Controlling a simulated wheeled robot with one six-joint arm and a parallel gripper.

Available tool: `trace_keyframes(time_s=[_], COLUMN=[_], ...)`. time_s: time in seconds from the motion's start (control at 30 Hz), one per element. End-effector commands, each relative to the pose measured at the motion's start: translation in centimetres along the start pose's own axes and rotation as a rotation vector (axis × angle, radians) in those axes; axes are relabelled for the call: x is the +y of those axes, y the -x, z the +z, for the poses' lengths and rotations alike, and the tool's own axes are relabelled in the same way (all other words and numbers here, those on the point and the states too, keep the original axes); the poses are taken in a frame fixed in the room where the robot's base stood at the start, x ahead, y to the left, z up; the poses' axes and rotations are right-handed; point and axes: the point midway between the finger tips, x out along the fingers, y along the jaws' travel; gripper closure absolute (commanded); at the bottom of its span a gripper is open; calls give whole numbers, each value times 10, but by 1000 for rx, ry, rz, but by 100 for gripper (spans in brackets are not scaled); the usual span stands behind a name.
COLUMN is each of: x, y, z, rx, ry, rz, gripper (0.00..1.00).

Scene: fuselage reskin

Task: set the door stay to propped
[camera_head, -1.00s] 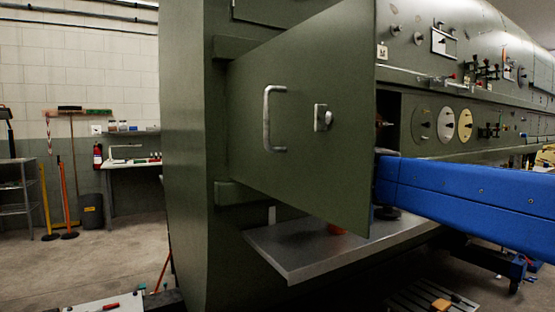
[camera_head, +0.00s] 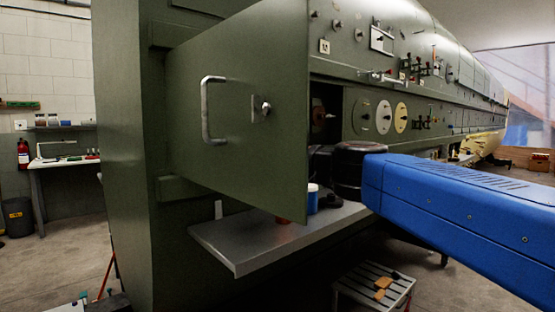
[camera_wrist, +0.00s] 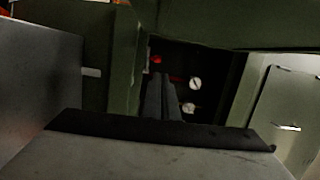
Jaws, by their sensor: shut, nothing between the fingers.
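The green door (camera_head: 240,110) stands swung out from the green body, with a metal pull handle (camera_head: 206,110) and a small latch knob (camera_head: 262,108) on its face. I cannot make out the door stay or its setting in either view. My gripper (camera_wrist: 161,82) shows in the wrist view with its dark fingers together and empty. It points toward a dark opening (camera_wrist: 215,75) with a red knob (camera_wrist: 157,60) and two pale round parts. I cannot tell whether it touches anything. In the head view my gripper is not visible; my blue arm reaches in from the right, toward the door's back side.
A grey metal shelf (camera_head: 235,245) juts out below the door, with a blue and white container (camera_head: 312,198) and an orange item (camera_head: 284,221) on it. A slatted step stool (camera_head: 345,285) stands on the floor. A panel with round discs (camera_head: 382,117) lies beyond the door.

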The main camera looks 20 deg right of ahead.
Motion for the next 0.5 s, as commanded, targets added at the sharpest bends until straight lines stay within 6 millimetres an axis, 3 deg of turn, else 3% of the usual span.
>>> trace_keyframes(time_s=[0.5], x=[-1], y=[48], z=[-2], rx=[4], ry=[1], rz=[-2], gripper=[100])
